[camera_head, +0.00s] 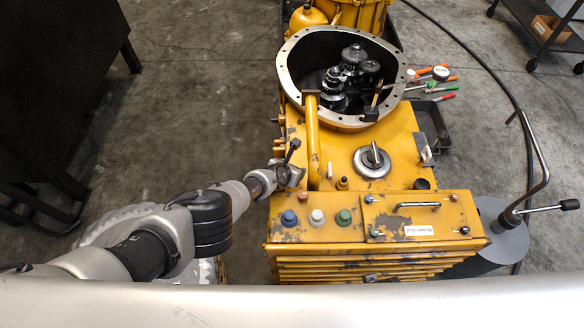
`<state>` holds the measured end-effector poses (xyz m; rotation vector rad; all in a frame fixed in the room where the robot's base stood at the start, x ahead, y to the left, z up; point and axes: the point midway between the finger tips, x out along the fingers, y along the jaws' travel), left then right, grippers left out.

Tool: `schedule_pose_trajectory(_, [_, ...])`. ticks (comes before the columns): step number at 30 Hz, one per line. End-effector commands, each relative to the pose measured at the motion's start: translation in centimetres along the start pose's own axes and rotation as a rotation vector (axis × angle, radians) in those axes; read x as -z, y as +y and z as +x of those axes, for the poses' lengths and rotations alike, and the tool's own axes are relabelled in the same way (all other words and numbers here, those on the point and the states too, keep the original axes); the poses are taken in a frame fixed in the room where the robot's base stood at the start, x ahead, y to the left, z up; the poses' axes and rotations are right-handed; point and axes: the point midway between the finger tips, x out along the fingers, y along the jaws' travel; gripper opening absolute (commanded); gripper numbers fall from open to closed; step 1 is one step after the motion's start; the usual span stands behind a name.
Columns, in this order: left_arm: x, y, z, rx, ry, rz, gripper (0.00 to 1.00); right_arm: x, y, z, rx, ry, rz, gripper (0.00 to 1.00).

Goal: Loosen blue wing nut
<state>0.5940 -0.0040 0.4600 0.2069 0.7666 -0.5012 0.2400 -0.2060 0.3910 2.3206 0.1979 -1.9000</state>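A blue round cap (290,218) sits at the left of a row on the front top of the yellow transmission housing (395,150). It is the only blue part I can make out, and I see no wings on it at this size. My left gripper (291,168) is over the left edge of the housing, behind and apart from the blue cap. Its fingers are small and blend with the metal parts around them, so I cannot tell whether it is open or shut. My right gripper is not in view.
A white cap (317,217) and a green cap (343,217) stand right of the blue one. A yellow pipe (312,140) rises near my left gripper. An open round casing with gears (350,78) is behind. A bent metal lever (540,165) stands at the right.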

Motion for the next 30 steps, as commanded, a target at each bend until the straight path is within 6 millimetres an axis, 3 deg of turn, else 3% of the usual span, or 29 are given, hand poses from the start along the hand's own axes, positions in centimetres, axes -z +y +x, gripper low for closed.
schedule_pose_trajectory(13, [-0.34, 0.06, -0.04, -0.006, -0.006, -0.002, 0.36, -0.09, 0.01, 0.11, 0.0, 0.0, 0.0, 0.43])
schedule_pose_trajectory(14, [-0.34, 0.06, -0.04, -0.006, -0.006, -0.002, 0.64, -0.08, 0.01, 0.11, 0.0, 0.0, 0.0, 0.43])
schedule_pose_trajectory(18, [-0.23, 0.02, -0.03, -0.005, -0.004, -0.003, 0.85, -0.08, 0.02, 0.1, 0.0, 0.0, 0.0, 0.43])
schedule_pose_trajectory(30, [-0.35, 0.26, -0.3, -0.005, -0.001, -0.004, 0.85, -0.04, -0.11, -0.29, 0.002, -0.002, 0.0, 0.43])
